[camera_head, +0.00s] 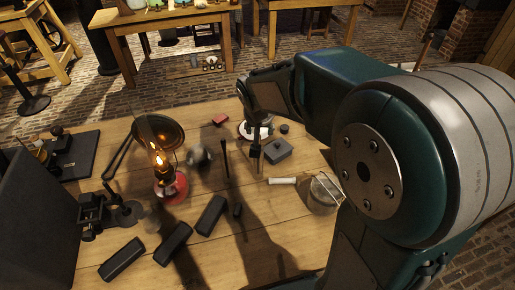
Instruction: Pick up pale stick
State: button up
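A short pale stick (282,181) lies flat on the wooden bench, right of the bench's middle. Its right end is close to a glass jar (324,194), which is partly hidden by my arm. My arm reaches in from the right. Its gripper end (257,150) points down over the bench, above and left of the pale stick in the picture and apart from it. The fingers are small and dark, and I cannot make out whether they are open. I see nothing clearly held.
A grey box (278,151) stands just behind the stick. A lit oil lamp (164,178) with a reflector stands left. Several dark blocks (173,243) lie at the front left. Bare bench (262,220) shows in front of the stick.

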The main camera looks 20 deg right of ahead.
jog(key=a+x, duration=0.1)
jog(key=x, duration=0.7)
jog(key=shift+w+d, duration=0.3)
jog(key=shift+f, duration=0.15)
grip_shut()
